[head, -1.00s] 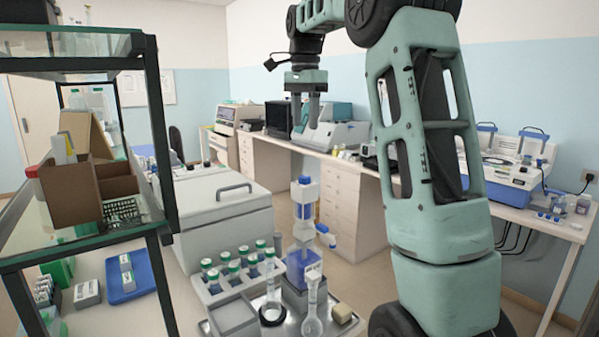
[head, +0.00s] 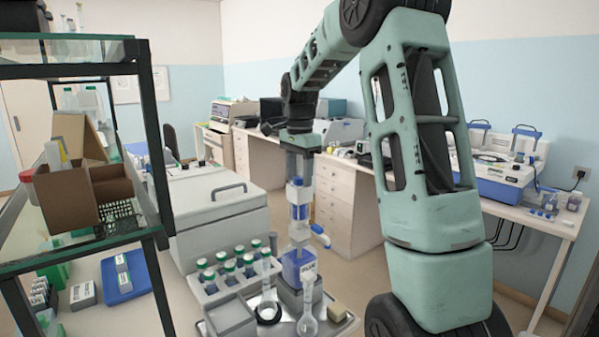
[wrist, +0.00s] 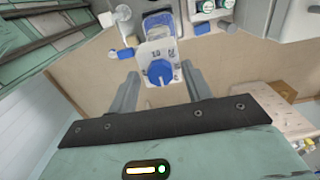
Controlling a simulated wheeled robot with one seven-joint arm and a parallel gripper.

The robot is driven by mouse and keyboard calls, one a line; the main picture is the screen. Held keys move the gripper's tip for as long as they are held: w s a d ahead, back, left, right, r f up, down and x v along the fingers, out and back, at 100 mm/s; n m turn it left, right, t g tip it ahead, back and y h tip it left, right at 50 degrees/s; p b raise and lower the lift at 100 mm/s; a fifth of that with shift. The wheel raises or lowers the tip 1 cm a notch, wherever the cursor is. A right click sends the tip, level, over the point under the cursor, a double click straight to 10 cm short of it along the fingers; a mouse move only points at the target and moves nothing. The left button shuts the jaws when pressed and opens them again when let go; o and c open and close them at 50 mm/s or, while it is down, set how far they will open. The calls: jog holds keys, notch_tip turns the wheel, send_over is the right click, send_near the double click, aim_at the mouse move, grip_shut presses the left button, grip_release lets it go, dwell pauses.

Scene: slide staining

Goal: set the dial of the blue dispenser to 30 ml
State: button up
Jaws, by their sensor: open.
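The blue dispenser (head: 300,212) is a white and blue column on top of a blue-labelled bottle (head: 298,268), upright in the head view. In the wrist view its round blue dial (wrist: 160,72) sits on a white plate (wrist: 151,52) with small dark marks, too small to read surely. A short pale line shows at the dial's near edge. My gripper (head: 299,176) is above the dispenser top, fingers pointing down. In the wrist view the open fingers of my gripper (wrist: 160,70) lie either side of the dial, with gaps; I cannot tell the height between them.
A blue-ended spout (head: 319,234) sticks out to the dispenser's right. A flask (head: 308,322) and a cylinder stand close in front on a metal tray (head: 345,322). A rack of green-capped bottles (head: 207,288) is at left. A glass-shelved rack (head: 148,140) stands farther left.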

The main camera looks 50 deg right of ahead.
jog(key=c, duration=1)
jog(key=n+p, duration=0.1)
jog(key=n, duration=0.3)
jog(key=shift+r, duration=0.1)
jog(key=n+p, duration=0.1)
jog(key=n, duration=0.3)
jog(key=shift+n, duration=0.3)
jog(key=n, duration=0.4)
jog(key=shift+p, duration=0.4)
jog(key=shift+n, duration=2.5)
